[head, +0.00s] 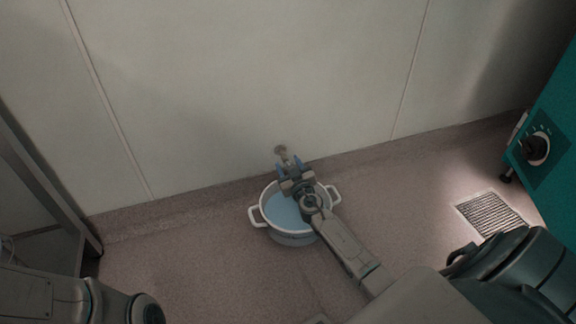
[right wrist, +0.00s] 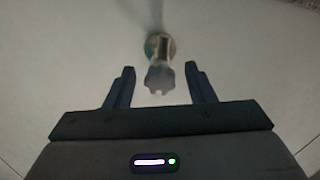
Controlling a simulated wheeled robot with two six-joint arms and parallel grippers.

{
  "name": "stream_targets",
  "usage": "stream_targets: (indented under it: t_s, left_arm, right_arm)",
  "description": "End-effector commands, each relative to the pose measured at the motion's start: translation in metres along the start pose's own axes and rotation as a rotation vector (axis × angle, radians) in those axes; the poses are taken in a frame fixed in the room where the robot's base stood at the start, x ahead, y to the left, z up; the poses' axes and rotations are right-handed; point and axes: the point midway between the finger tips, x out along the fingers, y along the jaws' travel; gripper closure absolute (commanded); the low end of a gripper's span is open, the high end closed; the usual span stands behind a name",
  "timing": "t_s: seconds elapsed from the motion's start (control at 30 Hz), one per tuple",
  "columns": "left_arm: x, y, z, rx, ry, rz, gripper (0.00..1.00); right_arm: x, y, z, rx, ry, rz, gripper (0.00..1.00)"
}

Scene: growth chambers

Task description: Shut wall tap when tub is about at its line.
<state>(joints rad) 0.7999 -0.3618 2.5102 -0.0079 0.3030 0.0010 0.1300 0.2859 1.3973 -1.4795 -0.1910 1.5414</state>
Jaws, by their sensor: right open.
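The wall tap (head: 281,150) sticks out low on the pale wall, above the tub. In the right wrist view the tap's grey knob (right wrist: 160,77) points toward me, with a round mount behind it. My right gripper (head: 289,164) is open at the tap, its fingers on either side of the knob and a little short of it. The white tub (head: 292,239) with two side handles stands on the floor beneath, holding bluish water (head: 281,211). My gripper and arm cover part of the tub, and I cannot make out its line. My left gripper is not in view.
A teal cabinet (head: 560,150) with a black dial (head: 535,148) stands at the right. A floor drain grate (head: 491,213) lies near it. A grey metal frame (head: 35,190) stands at the left. The floor around the tub is clear.

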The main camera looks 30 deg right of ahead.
Motion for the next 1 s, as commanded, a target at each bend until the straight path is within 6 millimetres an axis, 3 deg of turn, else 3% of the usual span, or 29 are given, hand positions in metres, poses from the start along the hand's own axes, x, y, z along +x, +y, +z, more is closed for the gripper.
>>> stream_targets:
  t_s: [0.37,0.6,1.0]
  left_arm:
    - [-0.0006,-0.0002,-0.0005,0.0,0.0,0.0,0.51]
    - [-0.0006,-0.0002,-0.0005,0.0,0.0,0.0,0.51]
    - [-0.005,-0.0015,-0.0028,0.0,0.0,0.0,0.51]
  right_arm:
    - [0.0061,-0.0002,0.0001,0.001,-0.001,-0.001,0.51]
    - [0.0059,-0.0002,0.0001,0.0,-0.001,-0.001,0.95]
    - [0.0057,-0.0008,0.0013,-0.079,0.0,-0.001,0.95]
